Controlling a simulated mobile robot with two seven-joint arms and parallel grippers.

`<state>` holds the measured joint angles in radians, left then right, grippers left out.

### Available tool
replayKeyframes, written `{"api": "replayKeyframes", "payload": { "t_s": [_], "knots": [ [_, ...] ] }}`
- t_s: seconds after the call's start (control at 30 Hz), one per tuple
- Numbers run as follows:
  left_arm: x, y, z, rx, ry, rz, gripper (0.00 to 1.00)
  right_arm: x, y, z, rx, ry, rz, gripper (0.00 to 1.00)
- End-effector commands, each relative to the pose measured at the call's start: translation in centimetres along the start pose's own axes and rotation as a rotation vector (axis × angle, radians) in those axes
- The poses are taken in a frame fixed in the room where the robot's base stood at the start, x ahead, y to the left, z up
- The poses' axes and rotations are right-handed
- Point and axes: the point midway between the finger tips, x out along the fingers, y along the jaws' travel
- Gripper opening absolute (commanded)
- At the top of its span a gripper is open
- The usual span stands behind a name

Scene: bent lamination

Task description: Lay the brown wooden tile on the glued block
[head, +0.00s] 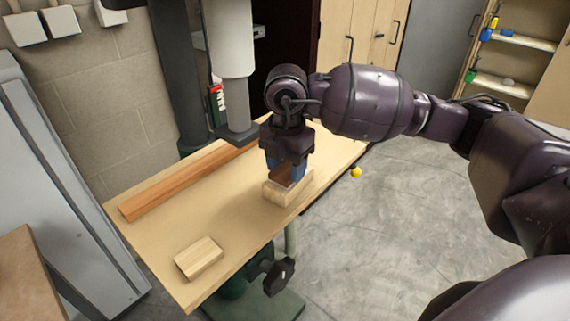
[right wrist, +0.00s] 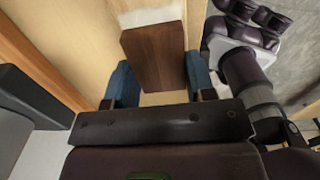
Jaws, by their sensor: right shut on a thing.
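My right gripper (head: 286,172) points down over the table. Its blue fingers are shut on the brown wooden tile (right wrist: 155,57), which fills the space between them in the right wrist view. The tile (head: 282,175) shows in the head view just at the top of a light wooden block (head: 289,190). A whitish patch (right wrist: 150,15) shows beyond the tile's far end in the right wrist view and looks like glue on that block. I cannot tell whether the tile touches the block. My left gripper is not in view.
A second light wooden block (head: 199,258) lies near the table's front left. A long orange-brown beam (head: 185,182) lies along the back of the wooden table (head: 225,225). A grey machine column (head: 233,80) stands behind. A yellow ball (head: 356,172) is right of the table.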

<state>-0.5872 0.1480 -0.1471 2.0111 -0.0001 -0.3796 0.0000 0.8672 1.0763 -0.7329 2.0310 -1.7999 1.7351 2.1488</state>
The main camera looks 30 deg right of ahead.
Motion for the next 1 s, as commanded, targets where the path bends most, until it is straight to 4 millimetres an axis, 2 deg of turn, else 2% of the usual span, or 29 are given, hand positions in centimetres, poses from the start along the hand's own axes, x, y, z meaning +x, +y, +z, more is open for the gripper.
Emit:
{"api": "replayKeyframes", "payload": {
  "t_s": [0.1, 1.0],
  "knots": [
    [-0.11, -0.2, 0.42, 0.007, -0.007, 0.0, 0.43, 0.17, 0.07, 0.22, 0.002, 0.0, 0.0, 0.27],
    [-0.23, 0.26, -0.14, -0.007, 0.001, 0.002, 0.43, 0.09, 0.05, 0.17, 0.001, 0.0, 0.0, 0.27]
  ]
}}
